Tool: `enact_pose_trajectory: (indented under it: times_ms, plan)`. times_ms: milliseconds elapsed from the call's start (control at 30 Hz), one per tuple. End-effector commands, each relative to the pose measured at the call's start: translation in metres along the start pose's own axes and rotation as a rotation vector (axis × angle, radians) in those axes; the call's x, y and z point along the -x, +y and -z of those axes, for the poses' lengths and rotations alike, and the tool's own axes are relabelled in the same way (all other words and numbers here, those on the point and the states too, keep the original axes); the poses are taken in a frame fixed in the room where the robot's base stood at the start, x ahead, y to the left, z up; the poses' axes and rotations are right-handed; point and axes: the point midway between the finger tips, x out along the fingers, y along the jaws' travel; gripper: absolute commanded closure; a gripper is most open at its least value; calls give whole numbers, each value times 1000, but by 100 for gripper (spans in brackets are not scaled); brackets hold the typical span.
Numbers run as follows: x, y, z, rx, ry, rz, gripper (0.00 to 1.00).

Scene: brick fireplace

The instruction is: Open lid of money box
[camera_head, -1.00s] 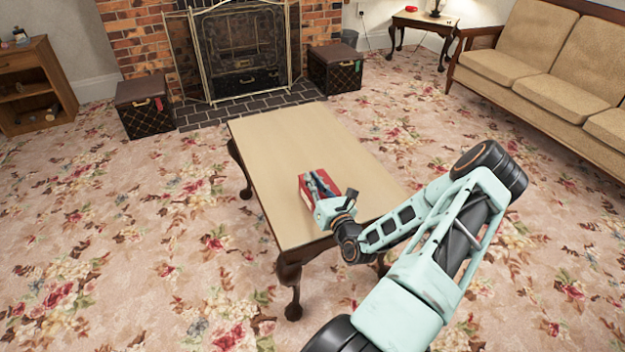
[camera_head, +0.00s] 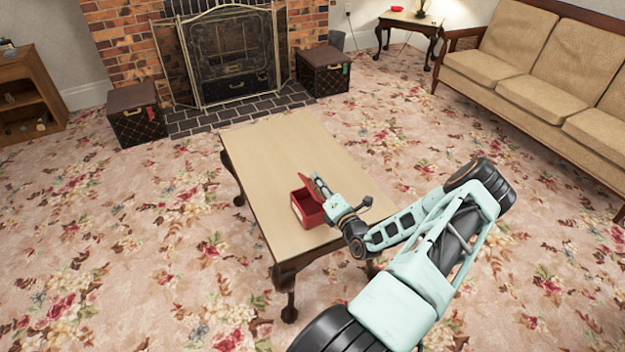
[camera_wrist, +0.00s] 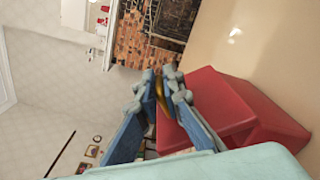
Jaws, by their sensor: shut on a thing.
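The red money box (camera_head: 309,210) stands on the tabletop of the low wooden table, towards its near right side. Its lid (camera_head: 306,182) is tilted up at the back, and the dark inside of the box shows. My gripper (camera_head: 319,183) is at the raised lid, above the box's right side. In the wrist view my gripper's fingertips (camera_wrist: 164,86) are closed together around a small gold-coloured piece (camera_wrist: 161,98) beside the red money box (camera_wrist: 238,108). The fingers hide part of the lid.
The wooden table (camera_head: 262,150) is otherwise bare. A fireplace with a screen (camera_head: 230,60), two dark chests (camera_head: 138,112) and a low shelf (camera_head: 25,95) stand behind. A tan sofa (camera_head: 540,70) is at the right. Floral carpet lies open around the table.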

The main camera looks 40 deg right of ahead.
Motion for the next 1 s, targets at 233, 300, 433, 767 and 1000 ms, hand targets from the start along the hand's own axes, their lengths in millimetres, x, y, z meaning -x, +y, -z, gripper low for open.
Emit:
enact_pose_trajectory:
  times_ms: [233, 300, 433, 767, 1000]
  plan:
    - [0, -8, -17, -236, 0, 2, 100]
    - [0, -11, -21, -303, -1, 2, 100]
    - [0, -18, -30, -425, -3, 1, 100]
    - [0, -35, -44, -700, -5, -2, 100]
    - [0, -44, -50, -778, -4, -3, 100]
